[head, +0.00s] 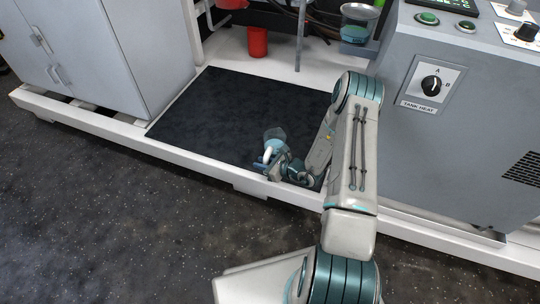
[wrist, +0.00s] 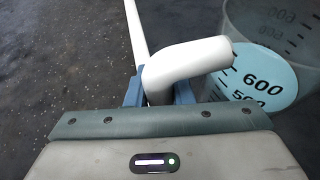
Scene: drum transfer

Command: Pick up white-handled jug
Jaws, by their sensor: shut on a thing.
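My gripper hides the lower part of the handle. I cannot tell whether the jug touches the mat.
A black mat (head: 220,115) lies on a white-edged platform (head: 110,131). A grey cabinet (head: 95,50) stands left and a control console (head: 455,130) right. A red container (head: 257,42) and a metal post (head: 300,40) stand at the back. The mat's left part is clear.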

